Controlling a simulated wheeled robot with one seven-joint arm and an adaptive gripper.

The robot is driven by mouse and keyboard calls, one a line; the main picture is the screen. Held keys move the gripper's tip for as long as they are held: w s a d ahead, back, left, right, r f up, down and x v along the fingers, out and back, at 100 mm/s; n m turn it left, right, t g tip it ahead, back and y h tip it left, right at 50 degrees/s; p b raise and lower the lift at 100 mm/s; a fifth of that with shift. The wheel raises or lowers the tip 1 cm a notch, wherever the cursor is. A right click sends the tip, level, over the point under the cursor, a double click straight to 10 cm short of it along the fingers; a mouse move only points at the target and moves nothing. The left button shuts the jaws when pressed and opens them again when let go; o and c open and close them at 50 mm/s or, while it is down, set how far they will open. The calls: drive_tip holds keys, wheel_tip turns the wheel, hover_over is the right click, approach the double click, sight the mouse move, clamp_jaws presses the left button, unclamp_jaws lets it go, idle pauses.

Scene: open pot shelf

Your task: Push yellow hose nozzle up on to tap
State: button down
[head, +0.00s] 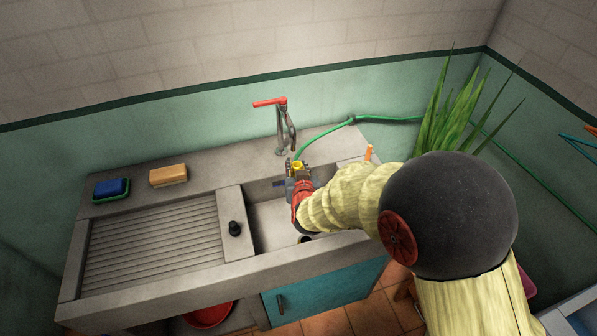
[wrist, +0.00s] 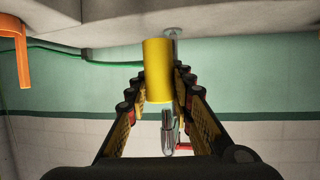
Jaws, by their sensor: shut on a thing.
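The yellow hose nozzle (head: 297,165) is held above the sink basin, beside and below the tap's spout in the head view. My gripper (head: 300,178) is shut on it. In the wrist view, which is upside down, the nozzle (wrist: 158,70) stands upright between the two fingers (wrist: 158,88). The chrome tap (head: 281,130) with a red lever rises from the back ledge of the sink. Its spout (wrist: 168,132) shows beyond the nozzle's end in the wrist view, and the two look apart. How far apart in depth I cannot tell.
A green hose (head: 340,124) runs from near the nozzle to the right along the wall. A blue sponge (head: 111,187) and a tan block (head: 168,175) lie on the left ledge. A black stopper (head: 234,228) stands on the divider. An orange hook-like thing (head: 368,152) is on the right rim.

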sight(293, 148)
drive_tip(key=shift+w+a, duration=0.15)
drive_tip(key=shift+w, duration=0.4)
drive_tip(key=shift+w+a, duration=0.15)
drive_tip(key=shift+w, duration=0.4)
drive_tip(key=shift+w+a+r+p, duration=0.1)
drive_tip(key=shift+w+r+p, duration=0.25)
drive_tip(key=shift+r, duration=0.3)
drive_tip(key=shift+w+a+r+p, duration=0.1)
drive_tip(key=shift+w+r+p, duration=0.15)
drive_tip(key=shift+r+p, duration=0.3)
drive_tip(key=shift+w+a+r+p, duration=0.1)
drive_tip(key=shift+w+r+p, duration=0.25)
drive_tip(key=shift+r, duration=0.45)
drive_tip(key=shift+w+r+p, duration=0.1)
drive_tip(key=shift+r+p, duration=0.25)
drive_tip(key=shift+r, duration=0.3)
drive_tip(key=c, duration=2)
unclamp_jaws()
drive_tip(key=o, duration=0.5)
drive_tip(key=shift+f, duration=0.15)
drive_tip(key=shift+s, duration=0.25)
